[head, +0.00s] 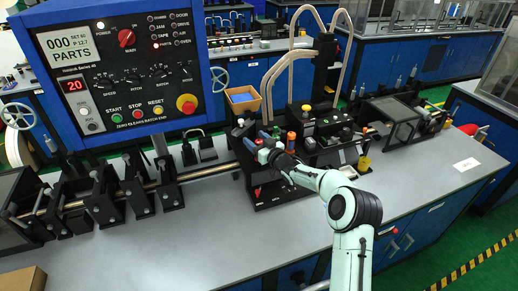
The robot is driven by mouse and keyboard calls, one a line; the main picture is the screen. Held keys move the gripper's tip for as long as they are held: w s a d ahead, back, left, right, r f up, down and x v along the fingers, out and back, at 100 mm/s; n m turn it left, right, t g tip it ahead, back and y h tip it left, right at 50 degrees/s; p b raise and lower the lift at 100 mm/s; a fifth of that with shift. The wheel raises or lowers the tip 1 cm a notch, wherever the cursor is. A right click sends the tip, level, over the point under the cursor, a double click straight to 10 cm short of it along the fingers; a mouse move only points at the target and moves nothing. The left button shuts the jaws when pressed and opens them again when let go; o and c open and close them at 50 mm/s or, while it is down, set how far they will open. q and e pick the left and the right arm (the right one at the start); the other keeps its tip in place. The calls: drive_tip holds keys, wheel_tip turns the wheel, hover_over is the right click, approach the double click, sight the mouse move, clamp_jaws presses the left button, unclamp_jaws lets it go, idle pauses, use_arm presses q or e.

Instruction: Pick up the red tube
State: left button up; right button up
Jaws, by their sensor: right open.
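A small black stand (285,198) on the grey bench holds several small coloured tubes. An upright orange-red tube (291,142) shows just right of my right gripper; it looks like the red tube, but it is small in the picture. My right gripper (254,144) is open at the left end of the stand, beside this tube and apart from it. My wrist hides part of the stand and whatever lies between the fingers. My left gripper is out of view.
A blue control panel (205,75) stands at upper left. Black clamps on a rail (200,172) run along the bench left of the stand. An open brown box (242,98) and black machinery (330,125) stand behind.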

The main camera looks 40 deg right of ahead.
drive_tip(key=shift+w, duration=0.2)
drive_tip(key=shift+s, duration=0.25)
drive_tip(key=c, duration=1.1)
